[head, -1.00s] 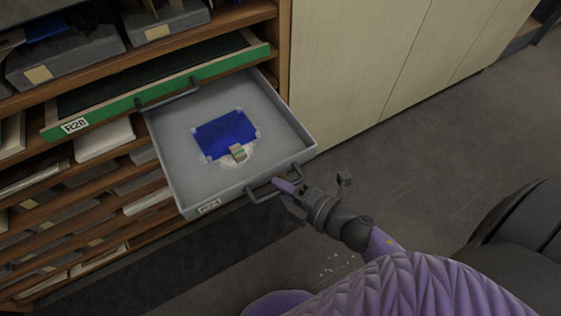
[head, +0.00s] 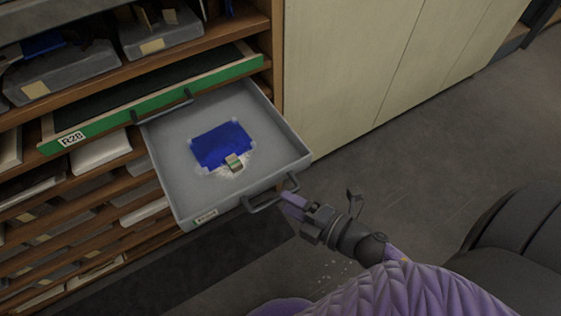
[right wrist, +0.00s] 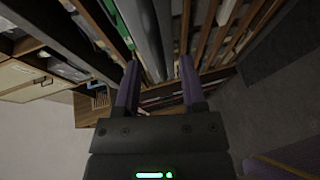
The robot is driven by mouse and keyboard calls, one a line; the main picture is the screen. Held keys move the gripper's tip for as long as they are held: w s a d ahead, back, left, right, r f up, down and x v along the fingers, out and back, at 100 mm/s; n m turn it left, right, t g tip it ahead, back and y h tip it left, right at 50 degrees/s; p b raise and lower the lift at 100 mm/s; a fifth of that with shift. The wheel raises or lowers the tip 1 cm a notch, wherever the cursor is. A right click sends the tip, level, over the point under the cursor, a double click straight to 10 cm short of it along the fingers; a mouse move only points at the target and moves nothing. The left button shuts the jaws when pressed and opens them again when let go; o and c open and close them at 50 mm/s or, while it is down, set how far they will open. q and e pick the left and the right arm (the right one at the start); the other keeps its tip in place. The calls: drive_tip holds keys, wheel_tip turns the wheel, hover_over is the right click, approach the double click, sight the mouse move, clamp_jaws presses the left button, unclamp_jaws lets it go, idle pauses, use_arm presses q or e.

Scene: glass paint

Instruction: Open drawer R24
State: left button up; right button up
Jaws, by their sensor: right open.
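A grey drawer (head: 180,190) is pulled well out of the wooden shelf unit in the head view. Its small front label (head: 206,217) is too small to read. A dark bar handle (head: 270,194) is fixed to its front. A blue sheet (head: 222,145) and a small block (head: 234,162) lie inside the drawer. My right gripper (head: 292,204) is just in front of the handle's right end, open, with nothing visibly held. In the right wrist view its two purple fingers (right wrist: 159,85) stand apart. My left gripper is not seen.
A green-fronted drawer labelled R28 (head: 72,139) sits just above, slightly out. Grey bins (head: 70,75) stand on the upper shelf. Pale cabinet doors (head: 370,60) are to the right. The dark floor (head: 440,130) in front of them is clear.

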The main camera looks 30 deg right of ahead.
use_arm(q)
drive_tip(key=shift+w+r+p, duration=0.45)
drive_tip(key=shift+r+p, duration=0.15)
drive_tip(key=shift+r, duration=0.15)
use_arm(e)
drive_tip(key=v, duration=0.6)
drive_tip(key=shift+s+d, duration=0.15)
drive_tip(key=shift+s, duration=0.1)
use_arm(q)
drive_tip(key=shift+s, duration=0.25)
use_arm(e)
drive_tip(key=s+d+f+m+g+h+p, duration=0.3)
drive_tip(key=s+f+m+g+h+p, duration=0.3)
drive_tip(key=f+m, duration=0.45)
use_arm(q)
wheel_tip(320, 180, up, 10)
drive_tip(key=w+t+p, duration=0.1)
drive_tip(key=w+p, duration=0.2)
drive_tip(key=p, duration=0.1)
drive_tip(key=shift+p, duration=0.3)
use_arm(e)
drive_tip(key=s+f+m+g, duration=0.2)
drive_tip(key=s+m+g, duration=0.2)
drive_tip(key=s, duration=0.6)
drive_tip(key=s+f+m+g+h, duration=0.1)
drive_tip(key=s+m+g, duration=0.4)
drive_tip(key=s, duration=0.5)
drive_tip(key=shift+f, duration=0.85)
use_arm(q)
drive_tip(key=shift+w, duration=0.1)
